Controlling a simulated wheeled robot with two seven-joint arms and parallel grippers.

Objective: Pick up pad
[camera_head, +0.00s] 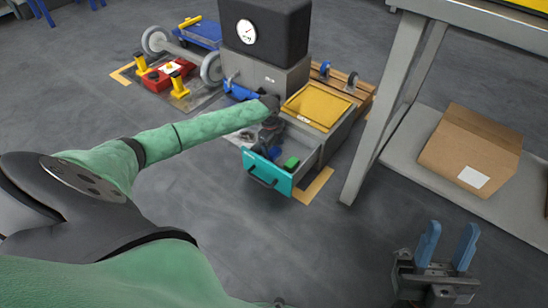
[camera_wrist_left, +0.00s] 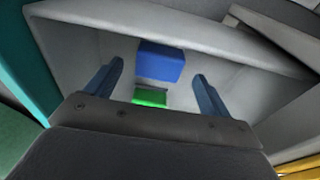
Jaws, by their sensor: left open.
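An open drawer with a teal front (camera_head: 266,174) holds a green block (camera_head: 291,163), which may be the pad. In the left wrist view a blue block (camera_wrist_left: 160,62) lies in the grey drawer (camera_wrist_left: 85,40), with the green block (camera_wrist_left: 150,97) nearer the gripper and partly hidden by its body. My left gripper (camera_head: 266,148) is over the drawer. In the wrist view its two blue fingers (camera_wrist_left: 158,72) are apart, one on each side of the blocks, with nothing held. My right gripper (camera_head: 451,232) is open and empty at the lower right.
A yellow tray (camera_head: 318,106) sits beside the drawer. A grey machine with a black top and gauge (camera_head: 265,35) stands behind. A table leg (camera_head: 383,110) and a shelf with a cardboard box (camera_head: 470,148) are to the right. The floor in front is clear.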

